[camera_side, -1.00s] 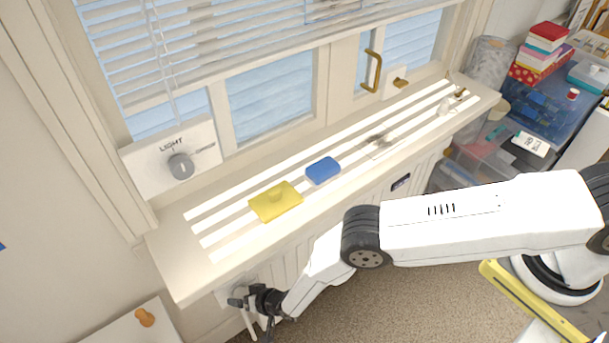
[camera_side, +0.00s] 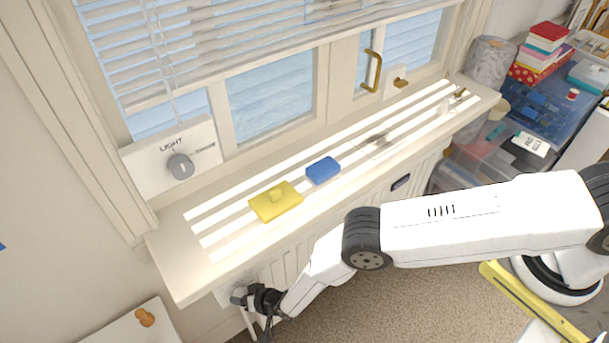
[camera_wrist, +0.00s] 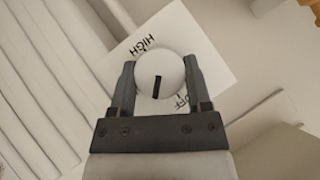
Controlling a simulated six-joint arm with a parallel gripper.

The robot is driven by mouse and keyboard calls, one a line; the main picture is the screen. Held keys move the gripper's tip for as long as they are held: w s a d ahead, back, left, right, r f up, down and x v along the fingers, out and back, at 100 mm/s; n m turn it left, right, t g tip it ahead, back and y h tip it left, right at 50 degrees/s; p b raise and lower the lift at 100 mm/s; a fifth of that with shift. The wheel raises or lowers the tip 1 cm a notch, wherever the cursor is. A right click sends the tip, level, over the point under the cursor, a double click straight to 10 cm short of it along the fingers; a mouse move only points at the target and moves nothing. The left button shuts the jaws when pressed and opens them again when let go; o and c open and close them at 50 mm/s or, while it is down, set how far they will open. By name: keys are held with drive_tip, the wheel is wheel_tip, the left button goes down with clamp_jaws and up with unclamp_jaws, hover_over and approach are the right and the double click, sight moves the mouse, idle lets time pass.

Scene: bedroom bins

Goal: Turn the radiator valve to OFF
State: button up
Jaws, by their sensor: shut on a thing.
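The radiator valve (camera_wrist: 160,64) is a round white knob with a black mark, in the middle of the wrist view. A white card behind it has HIGH printed at the upper left and OFF, partly hidden, at the lower right. The black mark runs nearly upright in the picture, between the two words. My gripper (camera_wrist: 159,82) is shut on the knob, one finger on each side. In the side view my gripper (camera_side: 250,299) is at the left end of the radiator (camera_side: 290,263), below the sill, and hides most of the valve.
The window sill (camera_side: 165,255) above holds a yellow block (camera_side: 275,201) and a blue block (camera_side: 322,170). A LIGHT dial (camera_side: 180,166) is on the wall plate. A white board with an orange knob (camera_side: 145,317) is at lower left. Clear bins (camera_side: 480,160) stand at right.

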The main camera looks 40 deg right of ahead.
drive_tip(key=shift+n+h, duration=0.4)
drive_tip(key=shift+h, duration=0.3)
drive_tip(key=shift+a+n+h, duration=0.15)
drive_tip(key=shift+n+h, duration=0.45)
drive_tip(key=shift+h, duration=0.5)
drive_tip(key=shift+n+h, duration=0.4)
drive_tip(key=shift+h, duration=0.4)
drive_tip(key=shift+n+h, duration=0.6)
drive_tip(key=shift+h, duration=0.4)
drive_tip(key=o, duration=1.3)
drive_tip(key=shift+s+a+r, duration=0.2)
drive_tip(key=shift+v, duration=3.6)
